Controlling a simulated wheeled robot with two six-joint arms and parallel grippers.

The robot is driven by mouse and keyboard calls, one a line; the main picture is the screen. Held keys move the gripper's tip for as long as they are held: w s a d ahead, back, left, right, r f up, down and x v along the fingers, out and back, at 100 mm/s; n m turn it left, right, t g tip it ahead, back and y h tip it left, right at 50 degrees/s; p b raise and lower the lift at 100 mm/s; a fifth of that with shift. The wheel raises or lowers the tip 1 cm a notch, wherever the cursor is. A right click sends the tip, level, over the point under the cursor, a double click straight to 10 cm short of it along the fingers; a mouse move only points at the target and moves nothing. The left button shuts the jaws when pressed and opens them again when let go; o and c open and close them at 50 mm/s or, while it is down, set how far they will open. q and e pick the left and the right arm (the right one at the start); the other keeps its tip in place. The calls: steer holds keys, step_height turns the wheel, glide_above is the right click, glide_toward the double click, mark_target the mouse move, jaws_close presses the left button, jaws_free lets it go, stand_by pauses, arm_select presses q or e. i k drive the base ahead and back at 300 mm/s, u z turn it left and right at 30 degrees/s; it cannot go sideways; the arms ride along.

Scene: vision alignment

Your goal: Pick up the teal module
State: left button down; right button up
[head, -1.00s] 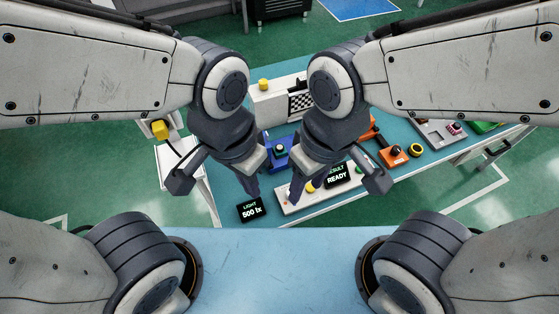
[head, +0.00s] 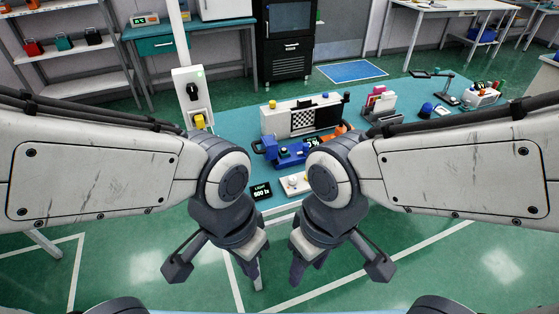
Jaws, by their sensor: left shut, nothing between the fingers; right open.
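A small teal module (head: 64,42) with a dark handle stands on a shelf at the far upper left in the head view. It is between a red module (head: 33,47) and a dark module (head: 93,36). My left gripper (head: 254,284) is shut and empty, pointing down over the green floor in front of the workbench. My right gripper (head: 298,280) is open and empty beside it, also pointing down. Both grippers are far from the teal module.
The workbench (head: 232,120) with a checkerboard fixture (head: 303,120) and blue device (head: 290,153) stands ahead. A post with a switch box (head: 193,98) rises at its left. A teal side table (head: 168,45) and black cabinet (head: 290,45) are behind. Green floor lies left, below the shelving (head: 75,85).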

mark_target(284, 153)
steer(key=u, duration=0.75)
steer(key=i, duration=1.35)
steer(key=z, duration=0.7)
